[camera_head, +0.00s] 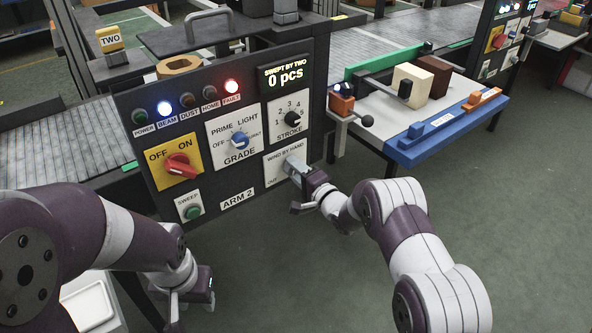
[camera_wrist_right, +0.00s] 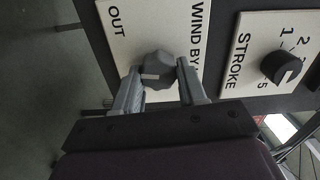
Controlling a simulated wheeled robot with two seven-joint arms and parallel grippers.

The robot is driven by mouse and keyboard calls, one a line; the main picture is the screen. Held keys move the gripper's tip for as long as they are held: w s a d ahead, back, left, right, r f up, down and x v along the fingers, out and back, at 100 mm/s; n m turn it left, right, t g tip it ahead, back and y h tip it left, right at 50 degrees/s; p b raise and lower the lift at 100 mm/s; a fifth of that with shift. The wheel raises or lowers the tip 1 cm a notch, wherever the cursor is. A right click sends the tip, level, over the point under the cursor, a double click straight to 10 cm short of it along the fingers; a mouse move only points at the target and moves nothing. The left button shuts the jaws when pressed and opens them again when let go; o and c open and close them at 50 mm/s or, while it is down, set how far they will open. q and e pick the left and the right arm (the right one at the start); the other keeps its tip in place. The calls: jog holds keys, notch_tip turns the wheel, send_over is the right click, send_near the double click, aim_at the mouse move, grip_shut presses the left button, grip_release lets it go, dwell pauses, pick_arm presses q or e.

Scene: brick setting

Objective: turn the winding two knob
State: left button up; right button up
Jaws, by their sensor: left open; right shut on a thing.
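The grey winding knob (camera_wrist_right: 158,70) sits on the white WIND BY HAND plate (camera_wrist_right: 122,20) in the right wrist view. In the head view this plate (camera_head: 272,178) is at the lower right of the dark control panel, and the knob is mostly hidden by my gripper. My right gripper (camera_head: 293,166) is at the plate, its two fingers on either side of the knob and shut on it. The knob's pale mark shows between the fingers. My left gripper (camera_head: 192,303) hangs low and open in front of the panel, away from the knob.
The panel also holds the STROKE dial (camera_head: 292,119), the GRADE dial (camera_head: 239,140), a red OFF/ON switch (camera_head: 179,167) and a green SWEEP button (camera_head: 192,211). A blue-edged side table (camera_head: 440,138) with blocks stands to the right. The floor in front is clear.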

jog(key=o, duration=1.1)
jog(key=shift+c, duration=0.2)
jog(key=p+v, duration=0.1)
jog(key=v, duration=1.1)
jog(key=shift+s+d+p, duration=0.2)
jog(key=shift+s+p, duration=0.1)
jog(key=shift+p, duration=0.05)
